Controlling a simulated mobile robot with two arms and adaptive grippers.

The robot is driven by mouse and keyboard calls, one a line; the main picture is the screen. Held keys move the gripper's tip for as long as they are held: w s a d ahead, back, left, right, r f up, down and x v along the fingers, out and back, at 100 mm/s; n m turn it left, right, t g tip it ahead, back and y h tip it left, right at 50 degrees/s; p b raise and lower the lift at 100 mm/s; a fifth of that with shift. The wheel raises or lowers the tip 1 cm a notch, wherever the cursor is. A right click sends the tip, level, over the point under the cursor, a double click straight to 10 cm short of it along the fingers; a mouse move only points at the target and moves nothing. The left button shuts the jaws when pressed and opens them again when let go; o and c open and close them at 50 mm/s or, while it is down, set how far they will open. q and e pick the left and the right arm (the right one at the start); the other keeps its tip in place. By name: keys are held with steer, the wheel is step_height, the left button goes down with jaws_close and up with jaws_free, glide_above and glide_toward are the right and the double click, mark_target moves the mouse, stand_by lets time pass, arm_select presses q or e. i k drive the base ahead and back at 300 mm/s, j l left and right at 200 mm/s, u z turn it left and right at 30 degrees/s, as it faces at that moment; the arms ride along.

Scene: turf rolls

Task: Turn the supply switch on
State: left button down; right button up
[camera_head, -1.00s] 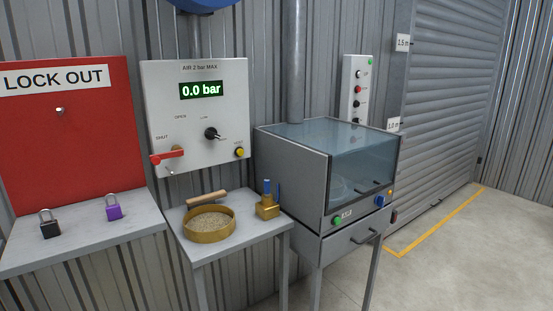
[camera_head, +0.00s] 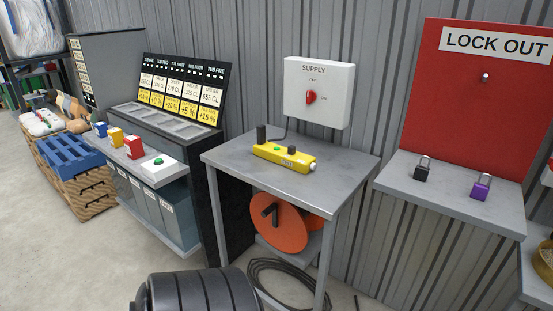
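The supply switch is a red rotary knob (camera_head: 311,97) on a white box (camera_head: 337,92) marked SUPPLY, fixed to the corrugated wall above a grey table. An OFF mark is above the knob and a second, smaller mark is to its lower right. The knob looks roughly upright, though its exact setting is too small to tell. Neither of my grippers shows in the head view.
Below the box, a grey table (camera_head: 345,163) holds a yellow socket strip (camera_head: 284,157). An orange cable reel (camera_head: 281,222) is under it. A black ribbed roller (camera_head: 200,293) stands in front. A red LOCK OUT board (camera_head: 480,110) with padlocks is to the right.

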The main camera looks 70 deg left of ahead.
mark_target(311, 96)
steer(key=u, duration=2.05)
steer(key=i+j, duration=0.15)
steer(key=j, duration=0.15)
steer(key=i+j+z, duration=0.1)
steer(key=j, duration=0.25)
steer(key=i+j+z, duration=0.1)
steer(key=i+j, duration=0.3)
steer(key=j, duration=0.25)
steer(key=i+j+z, duration=0.1)
steer(key=j, duration=0.25)
